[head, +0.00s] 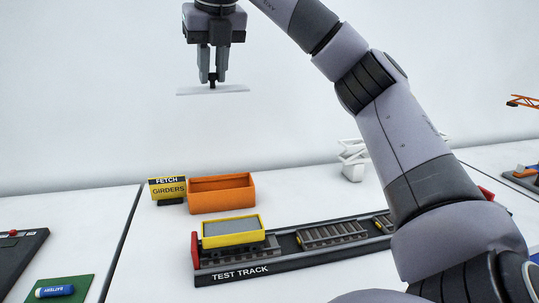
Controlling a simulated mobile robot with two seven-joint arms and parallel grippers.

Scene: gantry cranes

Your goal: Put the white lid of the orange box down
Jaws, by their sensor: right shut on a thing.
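My right gripper (212,80) is shut on the small dark knob of the white lid (232,89). It holds the lid about level, high above the table and well clear of it. The orange box (234,199) stands on the white table below, open at the top, with nothing visible inside the part I can see. My left gripper does not show.
A "FETCH GIRDERS" sign (168,189) stands left of the box. In front is the test track (290,266) with a yellow wagon (233,232) on it. A white lattice piece (352,170) stands behind my right arm. A battery (54,291) lies on a green mat (80,287) at lower left.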

